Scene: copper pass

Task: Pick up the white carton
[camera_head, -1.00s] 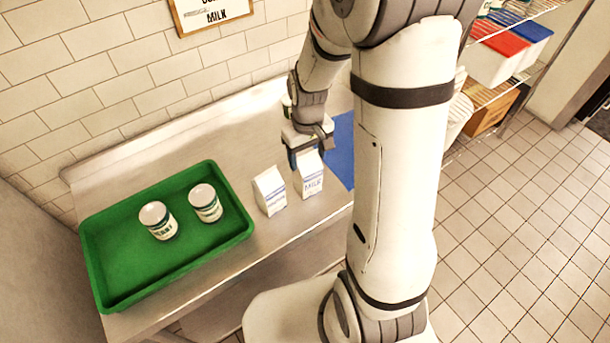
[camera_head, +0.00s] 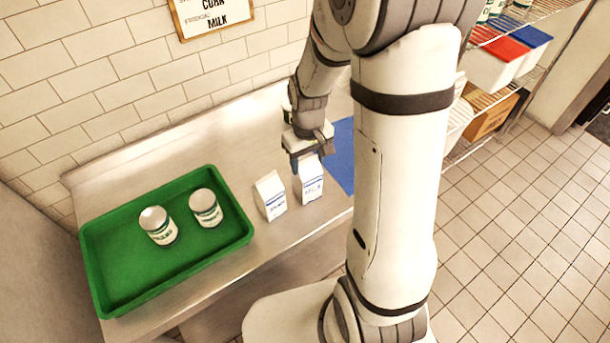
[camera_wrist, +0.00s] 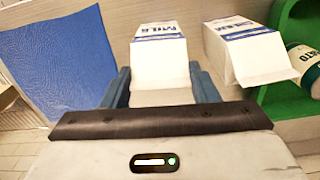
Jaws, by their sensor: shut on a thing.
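Two white cartons with blue print stand side by side on the steel table. The right carton (camera_head: 311,183) reads MILK; it also shows in the wrist view (camera_wrist: 160,62), between the two blue fingers. My gripper (camera_head: 303,163) is at the top of this carton and shut on it. In the wrist view my gripper (camera_wrist: 162,88) has one finger on each side of the carton's top. The left carton (camera_head: 271,196) stands close beside it; in the wrist view this second carton (camera_wrist: 245,50) is just right of the right finger. Whether the held carton touches the table is hard to tell.
A green tray (camera_head: 120,280) at the left holds two cans (camera_head: 158,226) (camera_head: 206,208). A blue mat (camera_head: 341,158) lies right of the cartons, partly behind my arm. A tiled wall with a sign (camera_head: 212,16) is behind. A wire shelf with bins (camera_head: 500,50) stands at the right.

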